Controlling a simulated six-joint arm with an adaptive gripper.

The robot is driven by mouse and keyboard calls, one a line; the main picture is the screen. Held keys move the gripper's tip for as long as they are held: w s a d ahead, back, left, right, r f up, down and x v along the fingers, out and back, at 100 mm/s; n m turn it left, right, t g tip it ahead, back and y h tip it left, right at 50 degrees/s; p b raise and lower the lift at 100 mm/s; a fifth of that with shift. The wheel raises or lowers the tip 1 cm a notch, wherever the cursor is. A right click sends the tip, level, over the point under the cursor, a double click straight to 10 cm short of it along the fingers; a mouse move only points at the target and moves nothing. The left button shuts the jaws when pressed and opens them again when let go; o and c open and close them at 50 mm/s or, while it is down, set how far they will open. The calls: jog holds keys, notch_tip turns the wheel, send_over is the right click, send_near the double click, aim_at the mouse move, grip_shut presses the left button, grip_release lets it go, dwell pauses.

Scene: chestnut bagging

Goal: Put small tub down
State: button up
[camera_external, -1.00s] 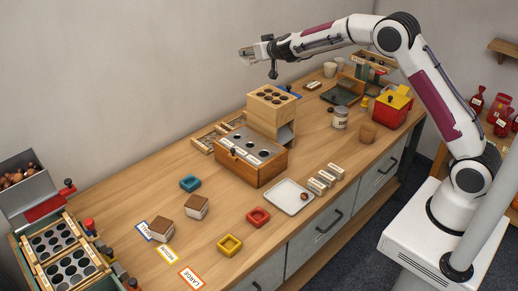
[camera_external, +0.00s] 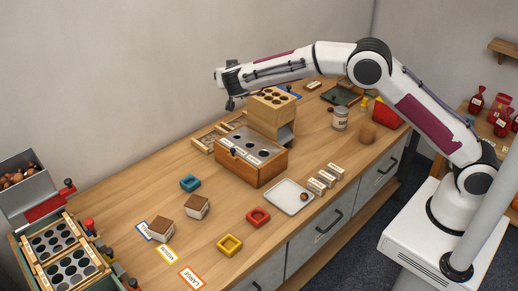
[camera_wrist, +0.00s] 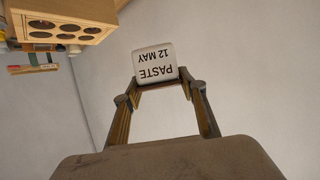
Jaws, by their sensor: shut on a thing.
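The small tub (camera_wrist: 155,62) is whitish and reads "PASTE 12 MAY", upside down in the wrist view. My gripper (camera_wrist: 158,86) is shut on it, with the tub at the fingertips. In the external view my gripper (camera_external: 220,77) points left, high above the bench near the back wall.
The bench's back left area is clear.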

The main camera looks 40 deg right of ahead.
jog(key=s+a+f+m+g+h, duration=0.1)
jog(key=s+a+f, duration=0.3)
jog(key=s+a, duration=0.3)
jog(key=s+a+f+m+g+h, duration=0.1)
jog(key=s+a+f, duration=0.4)
jog(key=s+a, duration=0.15)
notch_tip(320, 180, down, 11)
jog(key=a, duration=0.1)
jog(key=shift+s+t, duration=0.2)
jog(key=shift+t, duration=0.1)
jog(key=shift+f, duration=0.1)
jog(key=shift+f, duration=3.05)
jog(key=shift+f, duration=0.1)
jog(key=shift+f, duration=1.8)
jog(key=shift+f, duration=0.1)
